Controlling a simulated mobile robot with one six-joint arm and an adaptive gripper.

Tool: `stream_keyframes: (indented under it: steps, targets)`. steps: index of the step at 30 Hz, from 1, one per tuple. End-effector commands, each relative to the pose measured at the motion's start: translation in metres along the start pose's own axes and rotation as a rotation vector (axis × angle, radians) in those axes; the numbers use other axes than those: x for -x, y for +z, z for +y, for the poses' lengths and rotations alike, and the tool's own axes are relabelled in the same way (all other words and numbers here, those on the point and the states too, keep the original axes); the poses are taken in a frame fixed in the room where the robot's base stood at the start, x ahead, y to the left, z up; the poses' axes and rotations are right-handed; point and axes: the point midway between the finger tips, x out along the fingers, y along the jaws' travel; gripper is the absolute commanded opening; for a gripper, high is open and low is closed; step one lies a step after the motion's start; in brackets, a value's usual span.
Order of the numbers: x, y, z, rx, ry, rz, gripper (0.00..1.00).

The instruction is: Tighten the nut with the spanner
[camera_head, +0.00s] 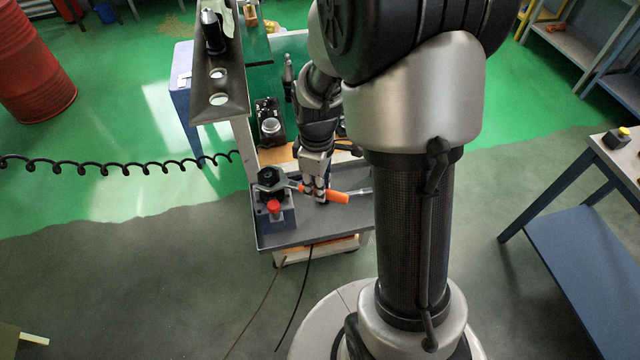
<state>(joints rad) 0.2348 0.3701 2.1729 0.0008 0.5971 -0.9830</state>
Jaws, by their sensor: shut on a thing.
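My gripper (317,196) is over the near end of the cart top (310,227), shut on the orange-handled spanner (338,197). The spanner lies roughly level, with a grey end to the right and its other end reaching left toward a dark fixture block (273,218). A dark hexagonal nut (268,177) sits on top of that block. The spanner's left end is close to the nut, but I cannot tell whether it is around it or only beside it. A red knob (274,207) is on the block's near side.
A dark device with a round silver part (271,126) stands farther back on the cart. A raised shelf with holes (219,88) holds a black tool holder (212,32) at upper left. A coiled black cable (120,167) crosses to the cart. A blue table (590,240) stands at right.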

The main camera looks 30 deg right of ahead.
Motion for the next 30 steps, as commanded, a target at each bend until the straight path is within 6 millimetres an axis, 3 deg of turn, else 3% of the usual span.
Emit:
stream_keyframes:
  steps: [30]
  targets:
    - [0.0,-0.001,-0.014,-0.105,-0.001,-0.001,0.0]
